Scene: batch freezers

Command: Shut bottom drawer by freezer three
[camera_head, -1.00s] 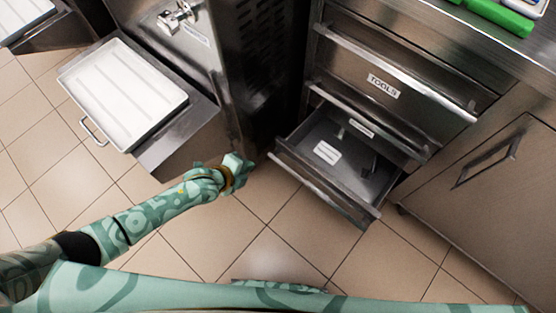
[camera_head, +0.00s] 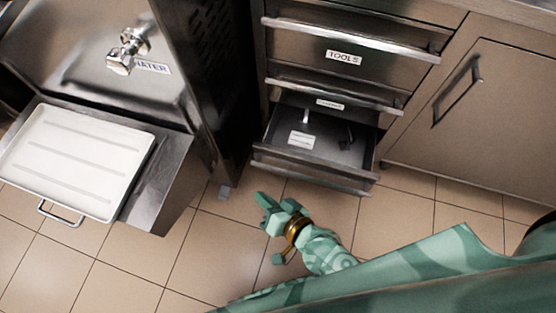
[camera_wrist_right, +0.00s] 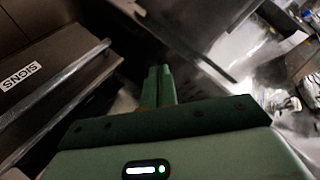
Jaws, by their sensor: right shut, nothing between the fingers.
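The bottom drawer (camera_head: 315,172) of the steel drawer unit stands pulled out in the head view. A white labelled item (camera_head: 301,140) and dark items lie inside. My right gripper (camera_head: 265,205) is shut and empty. In the head view it appears over the floor, in front of the drawer's left part and apart from its front. Its closed green fingers (camera_wrist_right: 159,85) show in the right wrist view, where a drawer front labelled SIGNS (camera_wrist_right: 35,80) is at the left. My left gripper is not in view.
Above the open drawer are a labelled drawer (camera_head: 335,103) and the TOOLS drawer (camera_head: 345,55). A freezer (camera_head: 80,60) with a white tray (camera_head: 75,155) stands at the left. A closed cabinet door (camera_head: 480,110) is at the right. Tiled floor (camera_head: 400,220) lies clear in front.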

